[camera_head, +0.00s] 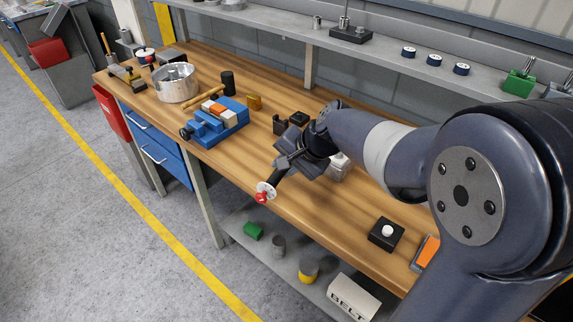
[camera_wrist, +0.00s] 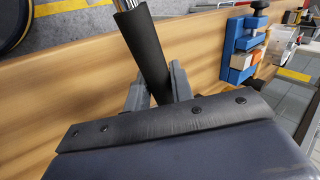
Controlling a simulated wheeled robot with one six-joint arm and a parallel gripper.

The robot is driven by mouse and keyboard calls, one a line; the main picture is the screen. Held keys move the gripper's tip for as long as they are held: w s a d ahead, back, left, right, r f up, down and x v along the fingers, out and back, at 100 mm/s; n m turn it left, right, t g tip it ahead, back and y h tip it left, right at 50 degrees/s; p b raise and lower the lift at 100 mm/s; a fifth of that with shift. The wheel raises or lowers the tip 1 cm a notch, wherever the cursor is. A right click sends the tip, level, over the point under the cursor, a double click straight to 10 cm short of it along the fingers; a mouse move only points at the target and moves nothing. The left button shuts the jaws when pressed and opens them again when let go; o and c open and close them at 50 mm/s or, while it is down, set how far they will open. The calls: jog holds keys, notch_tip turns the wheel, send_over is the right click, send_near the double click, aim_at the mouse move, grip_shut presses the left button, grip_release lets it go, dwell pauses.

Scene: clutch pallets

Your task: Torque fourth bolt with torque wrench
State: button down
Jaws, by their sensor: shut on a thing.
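My gripper (camera_head: 287,161) is shut on the black handle of the torque wrench (camera_head: 275,180), held over the front edge of the wooden bench. A white disc with a red end shows at the wrench's lower end in the head view. In the wrist view my gripper's fingers (camera_wrist: 158,88) close around the black handle (camera_wrist: 146,45), and a chrome shaft runs out of it at the top. No bolt can be made out. The clutch cannot be told for sure; a grey metal part (camera_head: 340,168) is partly hidden behind my gripper.
On the bench (camera_head: 310,220) stand a blue vise (camera_head: 215,122), a silver pot-like cylinder (camera_head: 176,84), small black blocks (camera_head: 281,124) and a black box with a white knob (camera_head: 386,234). A shelf (camera_head: 380,50) runs along the wall behind. The bench front has bare wood.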

jog(key=shift+s+d+n+b, duration=0.1)
jog(key=shift+d+n+b, duration=0.2)
jog(key=shift+d+b, duration=0.05)
jog(key=shift+r, duration=0.1)
jog(key=shift+r+p, duration=2.1)
jog(key=shift+r, duration=0.35)
